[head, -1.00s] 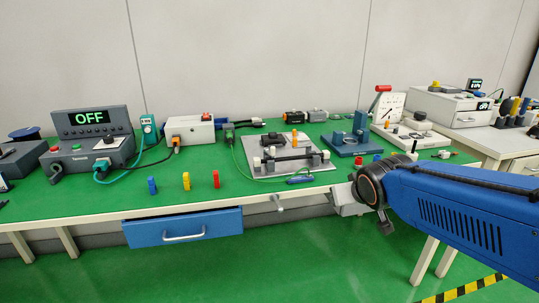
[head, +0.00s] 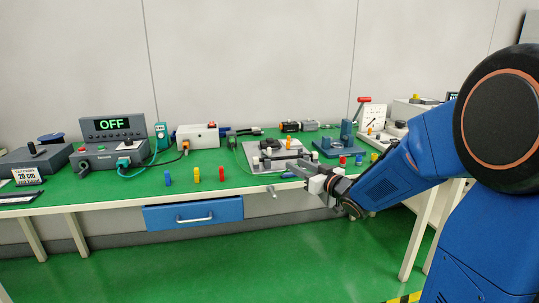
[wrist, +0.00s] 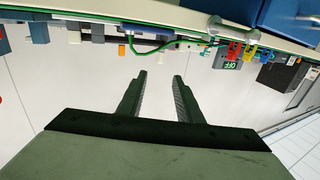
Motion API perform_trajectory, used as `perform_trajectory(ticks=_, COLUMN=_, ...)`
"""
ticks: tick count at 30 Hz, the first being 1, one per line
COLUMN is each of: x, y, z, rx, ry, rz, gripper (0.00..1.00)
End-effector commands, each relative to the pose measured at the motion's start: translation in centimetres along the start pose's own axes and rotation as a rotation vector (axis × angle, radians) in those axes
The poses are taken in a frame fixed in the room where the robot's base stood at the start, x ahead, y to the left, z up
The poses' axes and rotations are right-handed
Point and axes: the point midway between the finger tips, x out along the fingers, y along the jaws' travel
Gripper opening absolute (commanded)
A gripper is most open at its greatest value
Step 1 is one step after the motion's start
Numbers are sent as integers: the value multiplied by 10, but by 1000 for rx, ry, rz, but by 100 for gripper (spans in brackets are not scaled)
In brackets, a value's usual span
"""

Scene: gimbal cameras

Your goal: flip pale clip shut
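A grey fixture plate (head: 252,144) lies on the green bench. It carries dark clamp parts, an orange piece and small pale pieces (head: 256,160). Which of these is the pale clip, and whether it stands open or shut, is too small to tell. My gripper (head: 295,168) is at the bench's front edge, just right of and in front of the plate, and covers part of its right side. In the wrist view my gripper (wrist: 159,77) has two fingers apart with nothing between them. That view looks upside down along the bench edge.
Blue, yellow and red pegs (head: 196,175) stand left of the plate. A blue fixture (head: 338,146) stands to the right. A blue drawer (head: 193,213) is under the bench.

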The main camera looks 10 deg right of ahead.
Motion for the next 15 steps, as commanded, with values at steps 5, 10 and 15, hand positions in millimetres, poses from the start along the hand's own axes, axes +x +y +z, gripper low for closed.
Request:
perform_trajectory(ticks=5, x=12, y=-1, z=0, rx=3, ry=5, rz=-8, gripper=32)
perform_trajectory(ticks=10, x=38, y=-1, z=0, rx=2, ry=4, rz=-8, gripper=32)
perform_trajectory(ticks=15, x=69, y=-2, z=0, rx=3, ry=5, rz=-7, gripper=32)
